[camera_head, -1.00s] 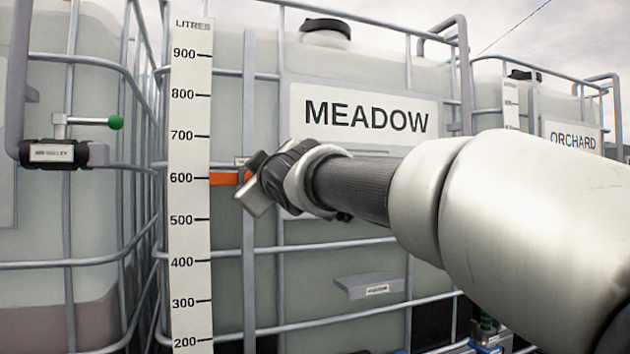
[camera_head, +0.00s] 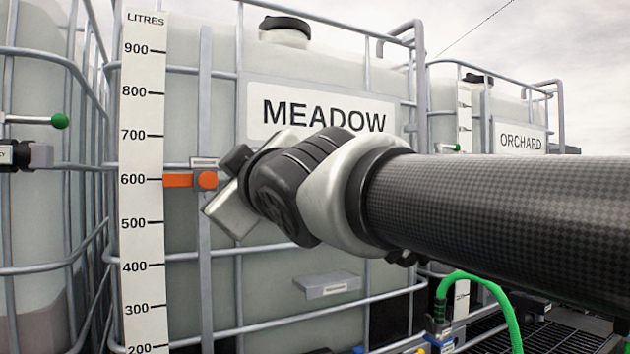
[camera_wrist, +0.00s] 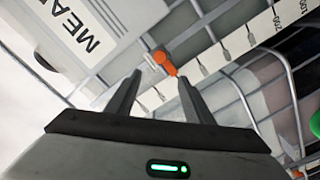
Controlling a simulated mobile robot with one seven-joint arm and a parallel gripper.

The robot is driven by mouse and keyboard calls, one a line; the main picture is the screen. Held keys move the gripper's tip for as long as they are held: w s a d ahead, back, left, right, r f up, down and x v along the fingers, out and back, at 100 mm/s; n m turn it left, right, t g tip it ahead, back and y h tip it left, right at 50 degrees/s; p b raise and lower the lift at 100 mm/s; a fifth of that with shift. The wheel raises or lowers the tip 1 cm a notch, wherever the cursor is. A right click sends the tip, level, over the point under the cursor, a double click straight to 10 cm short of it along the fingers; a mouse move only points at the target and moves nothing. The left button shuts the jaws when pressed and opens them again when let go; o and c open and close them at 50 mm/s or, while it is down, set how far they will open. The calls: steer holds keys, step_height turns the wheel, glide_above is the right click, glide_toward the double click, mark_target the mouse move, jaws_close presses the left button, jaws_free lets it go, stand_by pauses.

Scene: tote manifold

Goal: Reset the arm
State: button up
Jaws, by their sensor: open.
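My gripper (camera_wrist: 158,82) is open in the wrist view, its two dark fingers apart with nothing held between them. Just beyond the fingertips is an orange pointer (camera_wrist: 164,62), which looks apart from them, though the depth is hard to judge. In the head view my arm reaches in from the right and my gripper (camera_head: 222,190) is in front of the MEADOW tank (camera_head: 270,225). The orange pointer (camera_head: 178,181) lies level with 600 on the white litre scale (camera_head: 142,230). My gripper is close to the pointer's right end; its fingers are partly hidden by its body.
The MEADOW tank stands in a grey bar cage. The ORCHARD tank (camera_head: 508,112) stands behind at the right. At the left is another caged tank with a green-knobbed valve (camera_head: 59,121). A green hose (camera_head: 495,292) curves at the lower right. A small shelf (camera_head: 327,285) juts out below my gripper.

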steer(key=s+d+f+m+g+h, duration=0.2)
steer(key=d+f+m+h, duration=0.25)
steer(key=d+f, duration=0.55)
steer(key=s+d+f+m+g+h, duration=0.1)
steer(key=d+f+m+g+h, duration=0.3)
steer(key=d+f, duration=0.6)
steer(key=s+d+f+m+g, duration=0.2)
steer(key=s+d+f+m, duration=0.15)
steer(key=s+f, duration=0.4)
steer(key=s+d+f+m+g, duration=0.25)
steer(key=s+d+f, duration=0.25)
steer(key=s+f, duration=0.3)
step_height(320, 180, up, 16)
steer(key=w+p, duration=0.1)
steer(key=p, duration=1.6)
steer(key=shift+a+m+t+h, duration=0.15)
steer(key=shift+m+t+h, duration=0.2)
steer(key=shift+m, duration=0.1)
